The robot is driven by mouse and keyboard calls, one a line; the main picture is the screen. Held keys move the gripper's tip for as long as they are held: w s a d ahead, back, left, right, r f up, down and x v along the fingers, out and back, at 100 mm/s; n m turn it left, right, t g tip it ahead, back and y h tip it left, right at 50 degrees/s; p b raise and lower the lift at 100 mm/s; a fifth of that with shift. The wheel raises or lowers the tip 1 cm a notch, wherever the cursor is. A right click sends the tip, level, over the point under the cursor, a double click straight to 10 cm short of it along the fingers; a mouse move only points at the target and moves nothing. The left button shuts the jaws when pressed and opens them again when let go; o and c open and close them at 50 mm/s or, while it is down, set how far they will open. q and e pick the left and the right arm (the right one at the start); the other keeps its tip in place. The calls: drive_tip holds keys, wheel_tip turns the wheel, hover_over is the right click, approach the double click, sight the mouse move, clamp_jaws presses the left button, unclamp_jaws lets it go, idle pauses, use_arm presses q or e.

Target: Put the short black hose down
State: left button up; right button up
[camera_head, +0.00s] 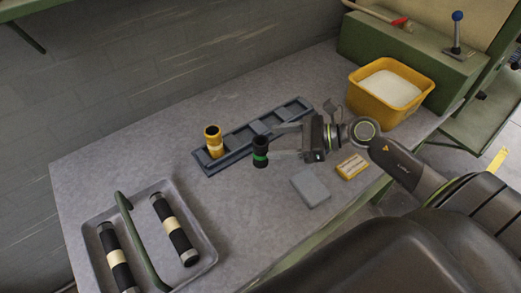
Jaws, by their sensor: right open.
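The short black hose (260,147), with a green band around its lower part, stands upright at the front edge of the long grey rack (233,165). My right gripper (277,141) comes in from the right with its fingers apart. The fingertips are close beside the hose; I cannot tell whether one touches it. Whether the hose's base rests on the rack or on the table is also unclear. A short yellow-and-black hose (213,138) stands upright in the rack's left end compartment. My left gripper is not in view.
A grey tray (206,238) at lower left holds two black hoses with cream bands, and a green bar (135,235) crosses it. A grey block (310,188), a yellow pack (352,167) and a yellow bin (361,105) with white contents are at right. The table's left back is clear.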

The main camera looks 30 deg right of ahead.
sight(266, 143)
drive_tip(key=shift+p+x, duration=0.95)
drive_tip(key=shift+x, duration=1.05)
drive_tip(key=shift+w+a+f, duration=0.25)
drive_tip(key=shift+w+a, duration=0.1)
drive_tip(key=shift+a, duration=0.2)
drive_tip(key=shift+c, duration=0.4)
drive_tip(key=c, duration=1.1)
drive_tip(key=shift+o, duration=0.2)
